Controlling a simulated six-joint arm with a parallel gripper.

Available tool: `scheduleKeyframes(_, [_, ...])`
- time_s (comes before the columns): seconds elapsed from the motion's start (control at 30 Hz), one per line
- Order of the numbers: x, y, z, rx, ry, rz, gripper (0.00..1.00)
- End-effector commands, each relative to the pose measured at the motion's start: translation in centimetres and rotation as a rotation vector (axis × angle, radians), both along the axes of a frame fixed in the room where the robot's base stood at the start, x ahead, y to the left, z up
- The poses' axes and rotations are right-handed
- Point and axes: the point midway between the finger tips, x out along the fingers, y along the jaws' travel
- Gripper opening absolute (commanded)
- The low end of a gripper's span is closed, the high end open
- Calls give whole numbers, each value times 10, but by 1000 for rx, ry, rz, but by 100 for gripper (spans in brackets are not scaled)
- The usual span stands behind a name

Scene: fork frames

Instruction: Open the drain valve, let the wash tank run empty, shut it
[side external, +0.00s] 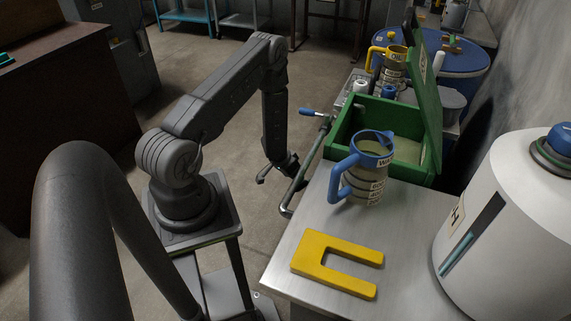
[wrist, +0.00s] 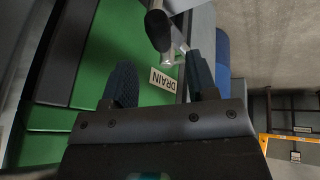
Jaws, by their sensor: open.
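The green wash tank (side external: 343,136) stands on the metal bench with its lid raised, and murky greenish liquid shows inside. A blue-tipped lever (side external: 309,112) sticks out to the left at its near-left side, above a grey pipe (side external: 300,182) that slopes down past the bench edge. My gripper (side external: 278,172) is open and empty, left of the pipe and below the lever. In the wrist view, a DRAIN label (wrist: 164,80) on the tank lies beyond the spread fingers (wrist: 162,88). A dark rounded end on a metal stem (wrist: 173,48) shows ahead of them, apart from both fingers.
A blue-handled jug (side external: 370,170) stands on the bench before the tank. A yellow U-shaped piece (side external: 316,262) lies nearer, and a large white container (side external: 500,210) fills the right. A yellow-handled jug (side external: 390,66) is behind. Open floor lies left of the bench.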

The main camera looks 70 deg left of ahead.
Motion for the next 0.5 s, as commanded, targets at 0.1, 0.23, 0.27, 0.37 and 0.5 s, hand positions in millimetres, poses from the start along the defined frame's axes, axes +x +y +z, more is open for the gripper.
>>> scheduleKeyframes(0.1, [-11, 2, 27, 2, -2, 1, 53])
scheduleKeyframes(0.23, [-22, 4, 49, 2, -2, 1, 53])
scheduleKeyframes(0.27, [-24, 4, 53, 1, -3, 1, 53])
scheduleKeyframes(0.37, [-28, 5, 63, 1, -3, 1, 53])
scheduleKeyframes(0.5, [-33, 5, 71, 1, -2, 0, 53])
